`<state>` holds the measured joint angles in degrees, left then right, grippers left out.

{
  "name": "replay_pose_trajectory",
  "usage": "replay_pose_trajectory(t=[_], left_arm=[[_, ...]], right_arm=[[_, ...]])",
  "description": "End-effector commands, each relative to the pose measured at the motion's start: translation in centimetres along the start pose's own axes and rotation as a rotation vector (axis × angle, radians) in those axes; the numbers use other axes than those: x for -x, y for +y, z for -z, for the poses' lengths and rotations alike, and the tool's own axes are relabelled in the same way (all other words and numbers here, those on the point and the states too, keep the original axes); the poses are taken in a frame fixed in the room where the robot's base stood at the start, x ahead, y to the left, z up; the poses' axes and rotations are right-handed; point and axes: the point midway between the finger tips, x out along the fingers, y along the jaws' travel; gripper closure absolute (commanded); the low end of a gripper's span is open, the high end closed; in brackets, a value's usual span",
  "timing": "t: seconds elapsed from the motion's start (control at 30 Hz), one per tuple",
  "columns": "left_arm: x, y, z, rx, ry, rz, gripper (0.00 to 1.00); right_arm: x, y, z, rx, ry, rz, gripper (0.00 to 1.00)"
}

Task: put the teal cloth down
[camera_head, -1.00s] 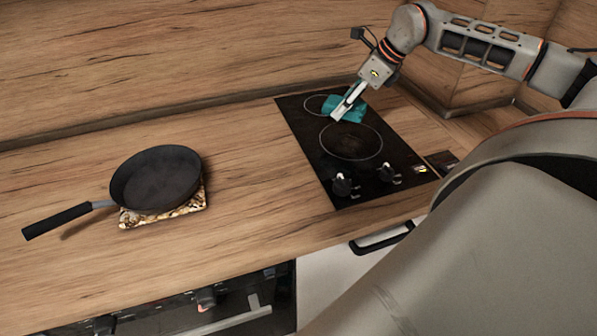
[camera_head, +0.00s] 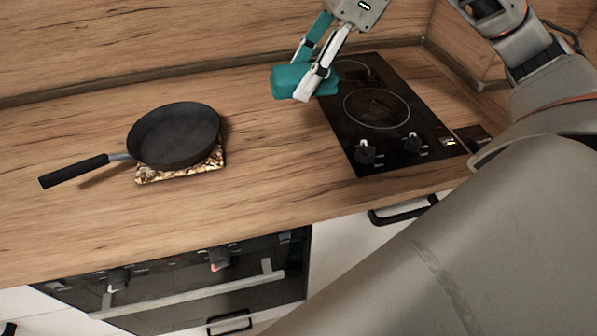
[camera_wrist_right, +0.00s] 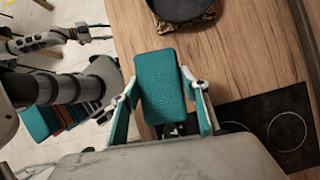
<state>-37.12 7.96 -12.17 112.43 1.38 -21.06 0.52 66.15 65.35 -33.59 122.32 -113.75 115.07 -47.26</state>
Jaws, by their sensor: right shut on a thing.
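The teal cloth (camera_head: 289,84) is a folded, thick pad. My right gripper (camera_head: 306,80) is shut on it and holds it at the left edge of the hob, seemingly above the counter. In the right wrist view the cloth (camera_wrist_right: 160,80) lies between the two fingers (camera_wrist_right: 163,103), with wooden counter behind it. My left gripper (camera_wrist_right: 84,35) shows small at the upper left of the right wrist view, empty and away from the cloth; its opening is too small to tell.
A black frying pan (camera_head: 174,136) sits on a patterned trivet (camera_head: 181,174), its handle pointing left. The black hob (camera_head: 378,106) with two knobs is at the right. Bare counter (camera_head: 262,150) lies between pan and hob. A wooden splashback (camera_head: 150,45) runs behind.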

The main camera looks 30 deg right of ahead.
Motion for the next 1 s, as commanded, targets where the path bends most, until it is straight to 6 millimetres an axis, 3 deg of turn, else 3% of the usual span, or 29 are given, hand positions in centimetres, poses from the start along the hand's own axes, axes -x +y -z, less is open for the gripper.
replay_pose_trajectory(t=[0.1,0.27,0.8,1.0], left_arm=[[-0.1,0.1,-0.4,0.001,-0.003,-0.001,0.6],[-0.3,0.2,-0.9,0.0,-0.007,-0.002,0.6],[-1.2,-0.1,-2.1,-0.02,-0.01,0.008,0.6],[-1.3,-0.4,-1.6,-0.024,0.0,0.013,0.6]], right_arm=[[0.3,1.8,-1.2,0.056,-0.002,-0.03,0.73],[-0.7,2.7,-0.9,0.076,0.001,-0.049,0.73],[-11.1,2.8,5.1,0.073,0.002,-0.052,0.73],[-13.3,2.7,6.3,0.075,-0.001,-0.047,0.73]])
